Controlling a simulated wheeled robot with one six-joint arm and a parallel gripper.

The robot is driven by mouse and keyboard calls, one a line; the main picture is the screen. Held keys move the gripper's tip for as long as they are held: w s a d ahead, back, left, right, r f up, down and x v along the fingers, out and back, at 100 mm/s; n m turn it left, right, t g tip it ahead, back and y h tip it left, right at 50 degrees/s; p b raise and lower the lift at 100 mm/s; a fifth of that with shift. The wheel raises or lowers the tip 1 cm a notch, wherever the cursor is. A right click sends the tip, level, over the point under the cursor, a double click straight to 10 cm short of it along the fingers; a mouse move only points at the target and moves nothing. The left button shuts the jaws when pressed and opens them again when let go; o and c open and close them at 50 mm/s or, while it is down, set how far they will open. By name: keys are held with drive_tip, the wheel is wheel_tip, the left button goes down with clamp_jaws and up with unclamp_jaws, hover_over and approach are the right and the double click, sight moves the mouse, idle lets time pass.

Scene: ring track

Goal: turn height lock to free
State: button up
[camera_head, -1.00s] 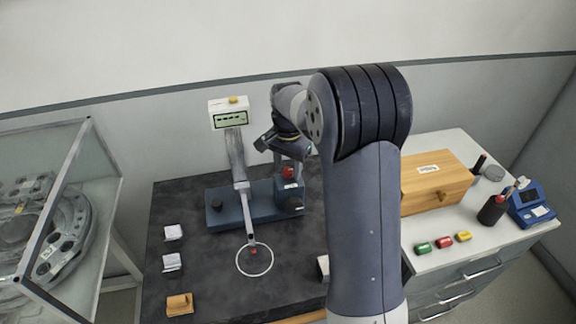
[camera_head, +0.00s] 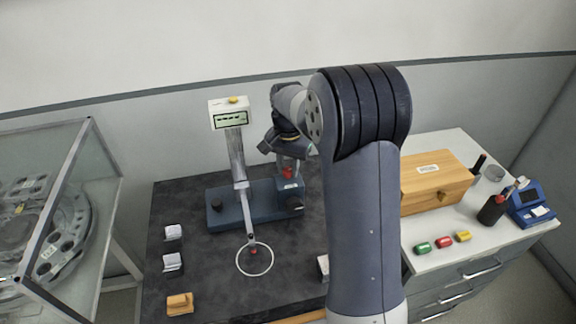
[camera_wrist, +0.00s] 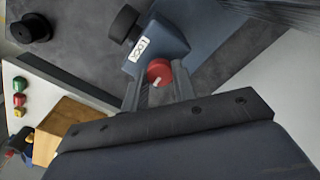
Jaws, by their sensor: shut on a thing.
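The red height lock knob (camera_head: 287,173) sits on top of the blue block (camera_head: 290,187) at the right end of the gauge stand's base. In the wrist view the red knob (camera_wrist: 159,71) shows a short pale mark on its face, and a white label (camera_wrist: 143,46) lies beside it. My gripper (camera_head: 288,163) points down from above and is shut on the red knob; in the wrist view its two grey fingers (camera_wrist: 157,88) stand on either side of it.
The stand's column (camera_head: 238,160) with a display (camera_head: 230,115) rises left of my gripper. A black knob (camera_head: 294,204) is on the block's front. A white ring (camera_head: 254,259) lies in front. A wooden box (camera_head: 436,180) stands right.

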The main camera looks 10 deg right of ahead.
sight(288, 170)
drive_tip(key=n, duration=1.2)
drive_tip(key=shift+n, duration=2.1)
drive_tip(key=o, duration=1)
wheel_tip(288, 170, up, 11)
drive_tip(key=shift+f+b, duration=0.1)
drive_tip(key=shift+b, duration=0.2)
